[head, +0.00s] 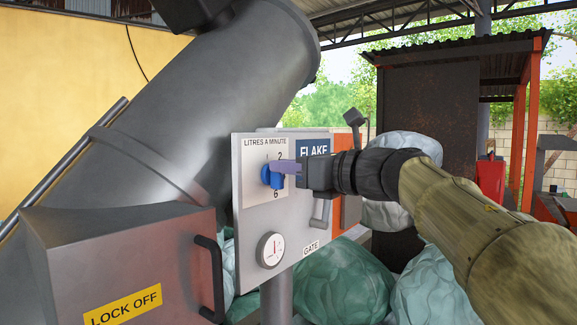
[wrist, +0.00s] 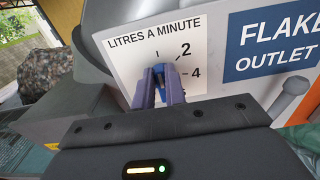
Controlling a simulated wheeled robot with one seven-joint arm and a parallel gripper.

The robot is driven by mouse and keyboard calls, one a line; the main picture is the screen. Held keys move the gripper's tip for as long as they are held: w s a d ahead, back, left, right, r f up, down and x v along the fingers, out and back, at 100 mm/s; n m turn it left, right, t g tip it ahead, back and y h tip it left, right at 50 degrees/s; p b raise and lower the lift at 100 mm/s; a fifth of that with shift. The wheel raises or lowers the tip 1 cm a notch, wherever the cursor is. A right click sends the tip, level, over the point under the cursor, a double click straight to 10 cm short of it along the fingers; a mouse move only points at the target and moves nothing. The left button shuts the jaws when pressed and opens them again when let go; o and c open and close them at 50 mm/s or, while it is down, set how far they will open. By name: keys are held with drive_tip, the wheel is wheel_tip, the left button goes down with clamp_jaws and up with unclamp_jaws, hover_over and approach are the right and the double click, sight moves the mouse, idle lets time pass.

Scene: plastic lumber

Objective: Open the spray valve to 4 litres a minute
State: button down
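The spray valve is a blue knob (head: 268,177) on a white dial plate headed LITRES A MINUTE (head: 249,160). In the head view, the figures 2 and 6 show beside it. My gripper (head: 286,168) reaches it from the right. In the wrist view, the purple fingers of my gripper (wrist: 161,88) lie on both sides of the blue knob (wrist: 159,74) and appear closed on it. The dial plate (wrist: 200,52) shows a mark above the knob, then 2 and 4 to the right. Fingers hide the lower dial, and I cannot read the knob's exact setting.
The panel also carries a blue FLAKE OUTLET sign (head: 313,149), a grey GATE lever (head: 320,213) and a round gauge (head: 271,250). A grey box marked LOCK OFF (head: 125,262) stands at lower left. Pale green bales (head: 345,283) lie below and behind the panel.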

drive_tip(key=shift+w+d+m, duration=0.1)
drive_tip(key=shift+m, duration=0.3)
drive_tip(key=shift+w+d+f+m+p, duration=0.3)
drive_tip(key=shift+m+p, duration=0.9)
drive_tip(key=shift+m, duration=2)
drive_tip(key=shift+w+d+f+m+p, duration=0.3)
drive_tip(key=shift+m+p, duration=0.85)
drive_tip(key=shift+m, duration=2.05)
drive_tip(key=shift+w+a+f+m+p, duration=0.1)
drive_tip(key=shift+f+m+p, duration=0.75)
drive_tip(key=shift+m, duration=2.35)
drive_tip(key=shift+r+p, duration=0.35)
drive_tip(key=c, duration=1.4)
unclamp_jaws()
drive_tip(key=shift+c, duration=0.2)
drive_tip(key=shift+s, duration=0.1)
